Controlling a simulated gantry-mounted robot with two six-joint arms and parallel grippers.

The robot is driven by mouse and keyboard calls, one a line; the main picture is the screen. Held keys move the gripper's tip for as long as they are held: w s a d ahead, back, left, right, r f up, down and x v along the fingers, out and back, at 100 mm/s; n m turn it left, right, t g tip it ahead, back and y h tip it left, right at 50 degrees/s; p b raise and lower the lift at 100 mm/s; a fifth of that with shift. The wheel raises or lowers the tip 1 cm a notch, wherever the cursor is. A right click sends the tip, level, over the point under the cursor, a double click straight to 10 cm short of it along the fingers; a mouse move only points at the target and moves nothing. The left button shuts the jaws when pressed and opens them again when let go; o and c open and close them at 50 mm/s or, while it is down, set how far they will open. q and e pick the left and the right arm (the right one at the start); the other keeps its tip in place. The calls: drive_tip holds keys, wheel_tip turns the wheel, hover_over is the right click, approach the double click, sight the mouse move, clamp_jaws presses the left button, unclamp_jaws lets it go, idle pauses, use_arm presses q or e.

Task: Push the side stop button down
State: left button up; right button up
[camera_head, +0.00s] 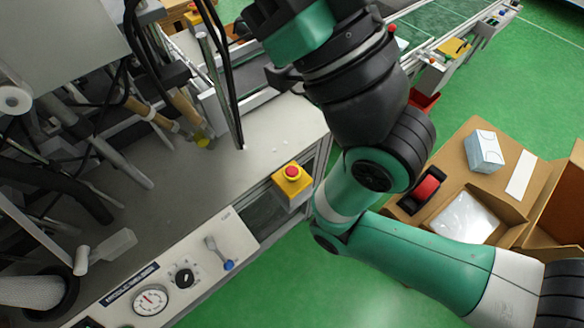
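The side stop button (291,172) is a round red cap on a yellow box (294,184). The box is fixed at the right side of the grey machine, and the button stands clear with nothing touching it. My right arm comes in from the lower right and bends up past the box. Dark parts at its far end, probably my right gripper (284,79), are above and apart from the button. They are mostly hidden by the wrist, so their opening cannot be seen. My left gripper is not in view.
A control panel with a gauge (150,300), a black knob (185,277) and a blue-tipped lever (222,255) lies at lower left. Cables and metal parts fill the left. An open cardboard box (540,200) stands at right. A conveyor (440,20) runs behind.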

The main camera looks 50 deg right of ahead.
clamp_jaws()
idle(1.4)
